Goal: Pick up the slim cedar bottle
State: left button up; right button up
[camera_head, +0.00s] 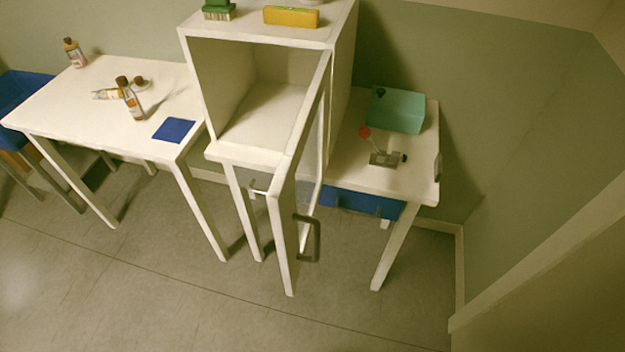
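One amber bottle (132,102) with a dark cap stands near the middle. A third, brownish-pink bottle (74,54) with a dark cap stands at the far back left corner. The labels are too small to read, so I cannot tell which is the slim cedar bottle. Neither of my grippers is in view.
Right table (365,175) holds a teal bin (400,112). A blue container (28,88) is far left.

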aim_at(115, 92)
jog(key=z, duration=0.45)
jog(key=j+z, duration=0.3)
jog(key=z, duration=0.15)
jog(key=j+z, duration=0.3)
jog(key=z, duration=0.15)
jog(key=j+z, duration=0.25)
jog(key=z, duration=0.2)
jog(key=k+j+z, duration=0.1)
jog(key=j+z, duration=0.2)
jog(key=z, duration=0.15)
jog(key=k+j+z, duration=0.9)
jog(key=k, duration=0.3)
jog(key=k+z, duration=0.3)
jog(key=k, duration=0.15)
